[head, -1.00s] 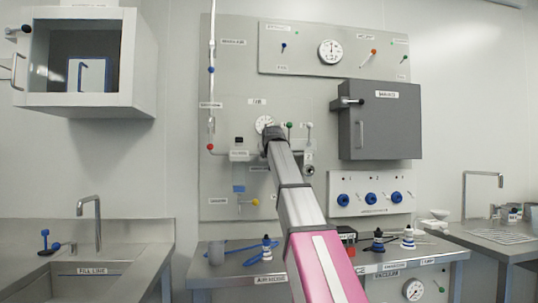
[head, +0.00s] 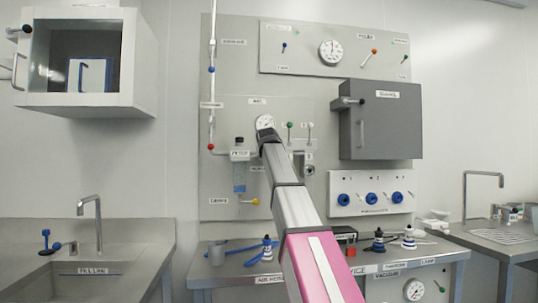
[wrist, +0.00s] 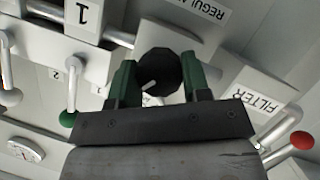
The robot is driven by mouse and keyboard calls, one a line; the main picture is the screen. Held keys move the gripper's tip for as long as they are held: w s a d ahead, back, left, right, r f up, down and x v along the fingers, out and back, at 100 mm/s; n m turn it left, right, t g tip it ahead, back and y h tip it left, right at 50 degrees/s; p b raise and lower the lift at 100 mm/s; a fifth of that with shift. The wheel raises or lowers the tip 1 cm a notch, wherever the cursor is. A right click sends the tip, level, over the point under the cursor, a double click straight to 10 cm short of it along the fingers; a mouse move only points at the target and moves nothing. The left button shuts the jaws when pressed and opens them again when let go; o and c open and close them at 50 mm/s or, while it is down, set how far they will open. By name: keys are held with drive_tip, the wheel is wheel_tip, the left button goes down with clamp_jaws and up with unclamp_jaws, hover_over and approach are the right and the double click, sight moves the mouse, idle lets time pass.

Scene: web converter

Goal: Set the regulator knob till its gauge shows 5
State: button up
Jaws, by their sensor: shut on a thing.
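The regulator knob (wrist: 160,72) is round and black with a pale pointer mark, and a label reading REGUL... (wrist: 200,10) is beside it. In the wrist view my gripper (wrist: 155,82) has its two green fingers on either side of the knob, shut on it. In the head view my arm covers the knob and the gripper. A small round white gauge (head: 264,121) shows just above the arm's end. It is partly covered at its lower edge, and its reading is too small to tell.
In the wrist view a green-tipped lever (wrist: 69,105) is to the left and a red-tipped lever (wrist: 290,142) near the FILTER label (wrist: 266,92) to the right. The grey cabinet (head: 380,120) juts out right of my arm. Bottles and tools stand on the bench below.

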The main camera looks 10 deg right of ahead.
drive_tip(key=o, duration=0.9)
drive_tip(key=v, duration=1)
drive_tip(key=shift+s+a+r, duration=0.1)
drive_tip(key=shift+s, duration=0.3)
drive_tip(key=shift+s, duration=0.1)
